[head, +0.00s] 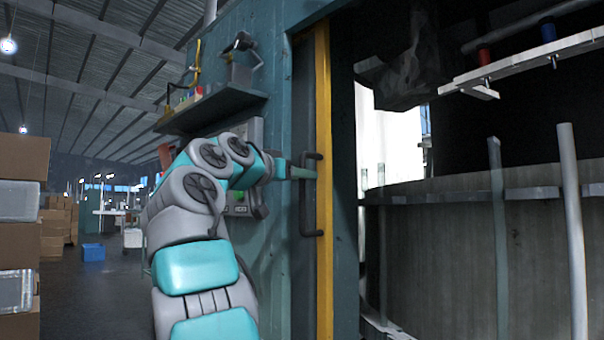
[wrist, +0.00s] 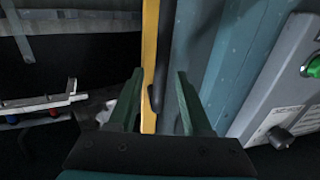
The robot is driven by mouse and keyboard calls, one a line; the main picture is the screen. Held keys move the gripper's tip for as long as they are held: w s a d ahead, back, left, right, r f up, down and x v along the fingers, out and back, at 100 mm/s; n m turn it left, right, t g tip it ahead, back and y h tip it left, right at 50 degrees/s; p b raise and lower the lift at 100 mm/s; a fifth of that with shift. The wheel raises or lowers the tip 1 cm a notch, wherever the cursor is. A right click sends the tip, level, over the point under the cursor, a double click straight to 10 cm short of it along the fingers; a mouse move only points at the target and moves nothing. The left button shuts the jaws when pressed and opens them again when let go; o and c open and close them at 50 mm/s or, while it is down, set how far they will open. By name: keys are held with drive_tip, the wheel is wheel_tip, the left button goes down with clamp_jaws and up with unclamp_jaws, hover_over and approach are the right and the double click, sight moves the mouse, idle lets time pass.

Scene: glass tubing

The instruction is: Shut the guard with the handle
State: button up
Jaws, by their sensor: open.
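The guard (head: 323,262) is a narrow upright panel with a yellow edge, at the left side of the machine's opening. The opening to its right is uncovered. A dark bar handle (head: 308,222) stands upright on the guard. My gripper (head: 304,172) is at the upper part of this handle. In the wrist view, the open fingers of my gripper (wrist: 158,98) stand on either side of the dark handle (wrist: 158,85), next to the yellow edge (wrist: 149,40). I cannot tell whether either finger touches the handle.
A control panel with a green button (wrist: 314,67) is beside the guard. A shelf (head: 212,107) juts out above my arm. Inside the opening are a large round drum (head: 450,250) and upright glass tubes (head: 572,230). Cardboard boxes (head: 22,240) stand far left.

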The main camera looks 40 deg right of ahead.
drive_tip(key=shift+w+d, duration=0.2)
drive_tip(key=shift+d, duration=0.4)
clamp_jaws()
idle(1.0)
